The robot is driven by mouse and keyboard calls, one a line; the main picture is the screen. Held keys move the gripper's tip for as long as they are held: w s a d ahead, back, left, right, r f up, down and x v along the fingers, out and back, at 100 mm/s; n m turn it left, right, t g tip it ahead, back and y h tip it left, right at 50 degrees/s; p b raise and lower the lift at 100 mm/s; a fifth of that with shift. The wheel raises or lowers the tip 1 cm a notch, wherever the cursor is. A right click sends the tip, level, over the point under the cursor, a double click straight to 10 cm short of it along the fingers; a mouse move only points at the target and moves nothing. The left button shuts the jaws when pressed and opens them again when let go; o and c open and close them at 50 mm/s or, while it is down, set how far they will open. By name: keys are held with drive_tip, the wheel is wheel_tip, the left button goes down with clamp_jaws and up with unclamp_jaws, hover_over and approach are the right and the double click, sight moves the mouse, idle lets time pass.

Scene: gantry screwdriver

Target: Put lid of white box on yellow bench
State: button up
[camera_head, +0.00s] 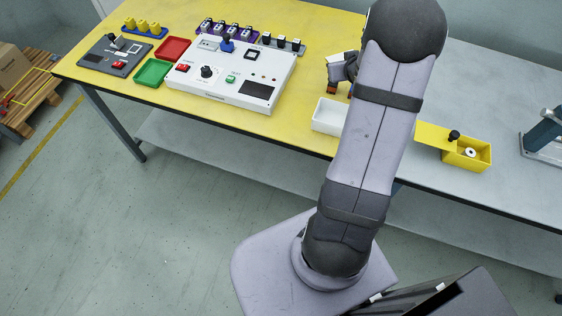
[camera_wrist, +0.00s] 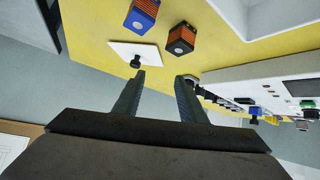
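In the wrist view, a flat white lid (camera_wrist: 118,50) with a black knob appears to lie on the yellow bench (camera_wrist: 215,52), near its edge. My gripper (camera_wrist: 161,77) is open with nothing between its fingers. The left fingertip is close to the knob, which is outside the gap; I cannot tell if they touch. In the head view, the white box (camera_head: 326,128) stands open-topped on the yellow bench (camera_head: 301,122), partly behind my arm. My gripper is mostly hidden there. A white wall, perhaps the white box (camera_wrist: 275,17), shows at the wrist view's upper right.
Blue-orange (camera_wrist: 142,15) and black-orange (camera_wrist: 180,40) blocks stand beside the lid. A white control panel (camera_head: 221,91) is left of the box. A yellow box (camera_head: 480,155) with its lid offset stands on the grey bench at right.

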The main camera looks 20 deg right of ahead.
drive_tip(key=s+a+g, duration=0.1)
drive_tip(key=s+a, duration=0.1)
drive_tip(key=a, duration=0.3)
drive_tip(key=s+a+g, duration=0.1)
drive_tip(key=s+a, duration=0.1)
drive_tip(key=a, duration=0.3)
drive_tip(key=s+a+g, duration=0.2)
drive_tip(key=s+a, duration=0.1)
drive_tip(key=a, duration=0.2)
drive_tip(key=shift+a+n+y, duration=0.4)
drive_tip(key=s+a+n+g+y, duration=0.1)
drive_tip(key=s+a+g, duration=0.4)
drive_tip(key=s+a, duration=1)
drive_tip(key=shift+s+a+f+n+g+y, duration=0.3)
drive_tip(key=shift+s+a+n+y, duration=0.1)
drive_tip(key=shift+s+y, duration=0.55)
wheel_tip(320, 180, up, 10)
drive_tip(key=p, duration=1)
drive_tip(key=shift+r, duration=0.15)
